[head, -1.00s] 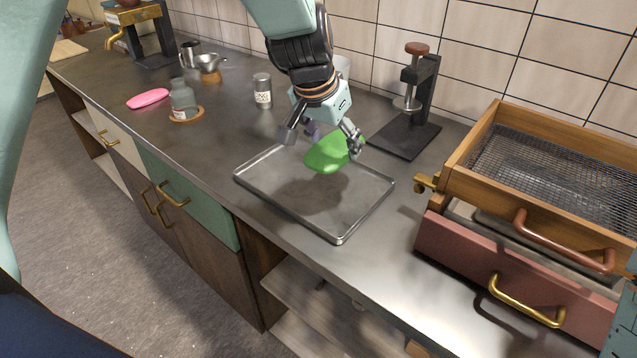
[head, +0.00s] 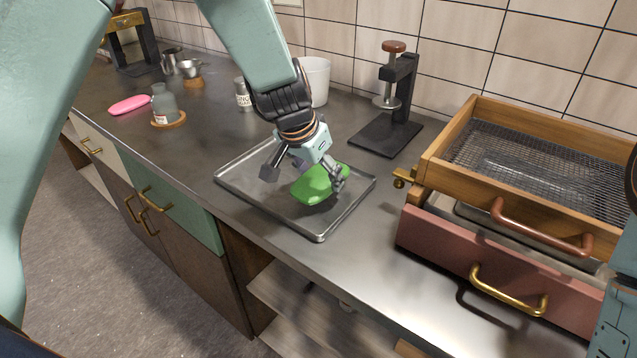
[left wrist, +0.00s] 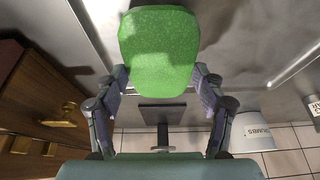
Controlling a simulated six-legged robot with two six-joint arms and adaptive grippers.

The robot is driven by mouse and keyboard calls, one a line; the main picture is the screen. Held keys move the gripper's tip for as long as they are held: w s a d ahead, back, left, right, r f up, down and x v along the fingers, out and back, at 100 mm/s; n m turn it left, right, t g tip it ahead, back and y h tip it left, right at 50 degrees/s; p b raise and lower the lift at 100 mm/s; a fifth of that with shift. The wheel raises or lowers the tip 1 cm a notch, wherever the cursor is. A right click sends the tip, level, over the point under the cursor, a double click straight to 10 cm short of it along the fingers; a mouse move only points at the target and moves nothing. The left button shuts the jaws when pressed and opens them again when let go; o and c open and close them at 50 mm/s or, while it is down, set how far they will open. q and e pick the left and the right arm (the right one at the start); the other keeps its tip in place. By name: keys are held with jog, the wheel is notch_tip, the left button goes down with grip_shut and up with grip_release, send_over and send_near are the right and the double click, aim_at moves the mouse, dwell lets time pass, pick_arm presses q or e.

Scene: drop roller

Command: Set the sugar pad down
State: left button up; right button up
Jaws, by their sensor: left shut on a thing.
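The sugar pad, a green rounded slab (head: 316,187), is held by my left gripper (head: 306,175). It is low over the right half of a shallow metal tray (head: 243,196). I cannot tell from the head view whether its underside touches the tray floor. In the left wrist view the green pad (left wrist: 159,50) fills the upper middle. The two fingers of my left gripper (left wrist: 158,88) are at its left and right sides, near its lower end. My right gripper does not show; only part of my right arm is at the right edge of the head view.
A black press stand (head: 388,135) is behind the tray, and a white tub (head: 317,82) is beside it. A wooden sieve drawer unit (head: 465,215) stands right. A pink pad (head: 130,105), grey bottle (head: 164,102) and labelled jar (head: 243,96) are left. The tray's left half is empty.

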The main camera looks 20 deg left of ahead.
pick_arm(q)
jog(key=shift+s+a+f, duration=0.1)
jog(key=shift+f, duration=0.8)
jog(key=shift+a+f, duration=0.2)
jog(key=shift+f, duration=0.1)
jog(key=shift+w+a, duration=0.15)
jog(key=shift+w, duration=0.1)
jog(key=shift+s+d+f+b, duration=0.15)
jog(key=shift+s+d+b, duration=0.05)
jog(key=shift+d+b, duration=0.2)
jog(key=o, duration=0.9)
jog(key=shift+a, duration=0.1)
jog(key=o, duration=0.4)
jog(key=shift+w+a+f, duration=0.1)
jog(key=shift+w+a, duration=0.05)
jog(key=shift+a, duration=0.05)
jog(key=shift+d, duration=0.2)
jog(key=shift+a+r+p, duration=0.15)
jog(key=shift+r+p, duration=0.15)
jog(key=shift+r, duration=0.05)
jog(key=p+v, duration=0.2)
jog(key=v, duration=0.9)
jog(key=shift+f, duration=0.1)
jog(key=shift+s+a+r, duration=0.1)
jog(key=shift+s+r, duration=0.15)
jog(key=shift+r, duration=0.2)
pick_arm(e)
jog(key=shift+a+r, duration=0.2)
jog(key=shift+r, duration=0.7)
